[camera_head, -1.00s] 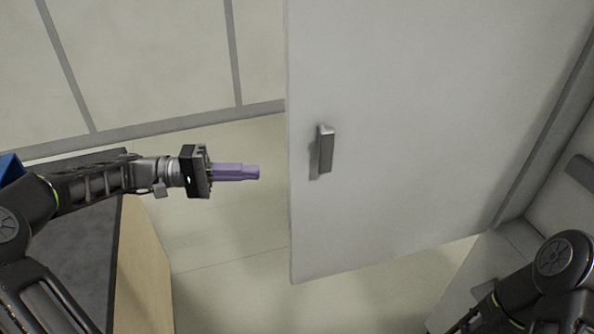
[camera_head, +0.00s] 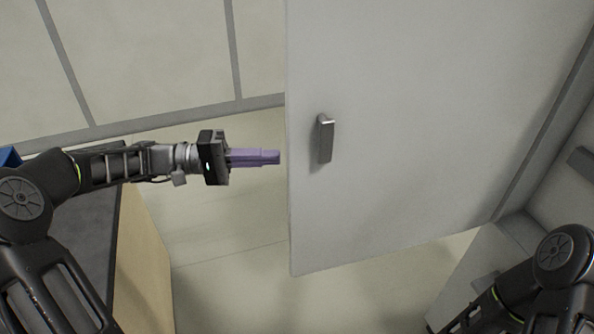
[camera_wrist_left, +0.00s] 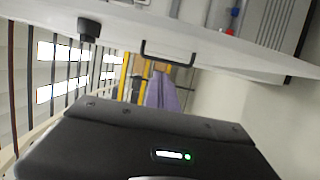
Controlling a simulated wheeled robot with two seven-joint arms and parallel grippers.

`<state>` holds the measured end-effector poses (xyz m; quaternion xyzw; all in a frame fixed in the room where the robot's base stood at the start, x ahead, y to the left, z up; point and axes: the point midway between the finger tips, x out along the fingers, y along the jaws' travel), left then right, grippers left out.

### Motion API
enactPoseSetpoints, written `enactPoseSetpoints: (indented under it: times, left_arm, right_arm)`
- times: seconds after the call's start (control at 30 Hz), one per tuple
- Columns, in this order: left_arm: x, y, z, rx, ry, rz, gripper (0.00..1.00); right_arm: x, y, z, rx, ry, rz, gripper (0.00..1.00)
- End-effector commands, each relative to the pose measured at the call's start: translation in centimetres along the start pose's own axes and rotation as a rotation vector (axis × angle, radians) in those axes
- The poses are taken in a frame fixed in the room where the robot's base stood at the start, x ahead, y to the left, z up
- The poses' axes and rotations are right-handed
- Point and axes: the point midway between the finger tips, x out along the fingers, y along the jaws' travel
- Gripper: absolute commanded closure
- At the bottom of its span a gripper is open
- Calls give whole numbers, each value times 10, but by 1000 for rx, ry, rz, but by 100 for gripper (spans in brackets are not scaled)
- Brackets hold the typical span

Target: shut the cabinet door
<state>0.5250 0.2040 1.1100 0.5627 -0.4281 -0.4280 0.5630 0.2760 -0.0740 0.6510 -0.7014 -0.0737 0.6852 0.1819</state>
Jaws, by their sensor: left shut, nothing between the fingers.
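The cabinet door (camera_head: 420,130) is a large pale panel standing open in the head view, with a grey bar handle (camera_head: 326,138) near its left edge. My left gripper (camera_head: 278,157) has purple fingers that are shut and empty. In the head view its tips are just left of the door's free edge; whether they touch the door is hard to tell. In the left wrist view the purple fingers (camera_wrist_left: 162,92) point toward the pale panel (camera_wrist_left: 210,45) with a dark handle on it. My right arm shows at the lower right; its gripper is out of view.
A dark-topped counter (camera_head: 92,240) with a wooden side (camera_head: 142,260) stands at the lower left. A pale panelled wall (camera_head: 160,60) is behind. Bare floor (camera_head: 220,240) lies between the counter and the door.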

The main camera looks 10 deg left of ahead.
Motion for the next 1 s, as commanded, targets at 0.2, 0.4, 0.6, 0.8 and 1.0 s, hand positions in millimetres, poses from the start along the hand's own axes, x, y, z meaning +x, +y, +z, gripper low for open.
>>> enactPoseSetpoints:
  times: [0.2,0.4,0.6,0.8,1.0]
  left_arm:
    - [28,0,1,2,-5,-1,100]
    - [55,4,11,-3,0,0,100]
    - [60,2,34,-1,1,-1,100]
    - [62,0,39,0,0,-1,100]
    - [62,0,39,0,0,-1,100]
  right_arm:
    - [3,1,0,-1,1,-1,64]
    - [-9,-3,1,1,-2,1,64]
    - [-15,-4,2,3,-4,5,64]
    - [-15,-4,2,4,-5,6,64]
    - [-15,-4,2,4,-5,6,64]
